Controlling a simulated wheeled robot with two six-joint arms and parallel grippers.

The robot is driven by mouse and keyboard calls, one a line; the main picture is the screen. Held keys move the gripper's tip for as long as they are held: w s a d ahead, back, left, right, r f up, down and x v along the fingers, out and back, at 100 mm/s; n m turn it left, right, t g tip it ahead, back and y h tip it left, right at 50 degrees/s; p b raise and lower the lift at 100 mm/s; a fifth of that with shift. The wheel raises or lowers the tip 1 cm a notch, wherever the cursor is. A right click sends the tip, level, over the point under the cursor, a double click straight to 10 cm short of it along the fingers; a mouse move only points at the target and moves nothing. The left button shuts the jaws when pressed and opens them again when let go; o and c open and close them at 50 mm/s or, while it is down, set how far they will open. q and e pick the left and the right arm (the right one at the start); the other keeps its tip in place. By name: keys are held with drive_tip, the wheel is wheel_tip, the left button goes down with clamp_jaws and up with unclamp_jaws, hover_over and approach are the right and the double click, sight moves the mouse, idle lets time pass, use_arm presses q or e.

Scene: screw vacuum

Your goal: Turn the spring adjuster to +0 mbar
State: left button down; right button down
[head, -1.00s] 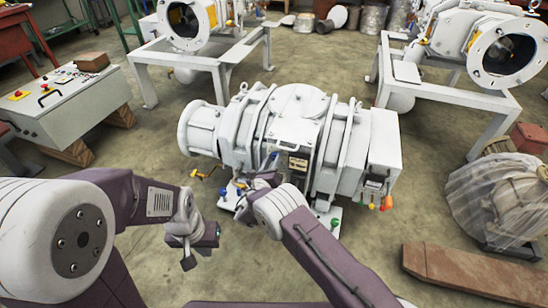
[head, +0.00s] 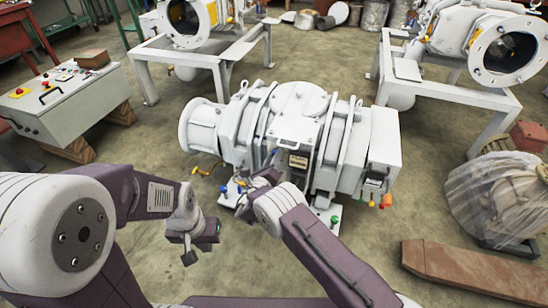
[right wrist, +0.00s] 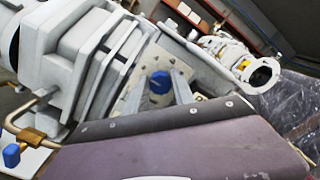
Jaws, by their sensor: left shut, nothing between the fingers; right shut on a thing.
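The white screw vacuum pump (head: 300,100) stands on the floor in the middle of the head view. My right gripper (head: 262,180) reaches the near side of the pump. In the right wrist view a blue-capped knob (right wrist: 160,83) sits between the two grey fingers of the right gripper (right wrist: 160,93), which are shut on it. I take this knob to be the spring adjuster. No scale or mbar marking on it can be read. My left gripper (head: 198,252) is shut and empty, above the floor left of and in front of the pump.
Another blue knob (right wrist: 11,155) on a brass fitting shows in the right wrist view. A control box (head: 65,105) stands at the left. A rusty beam (head: 470,272) and a plastic-wrapped machine (head: 505,195) are at the right. The floor in front of the pump is bare.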

drive_tip(key=shift+f, duration=0.1)
drive_tip(key=c, duration=1.1)
unclamp_jaws()
drive_tip(key=shift+o, duration=0.2)
drive_tip(key=shift+s, duration=0.1)
drive_tip(key=p+v, duration=0.4)
drive_tip(key=v, duration=0.5)
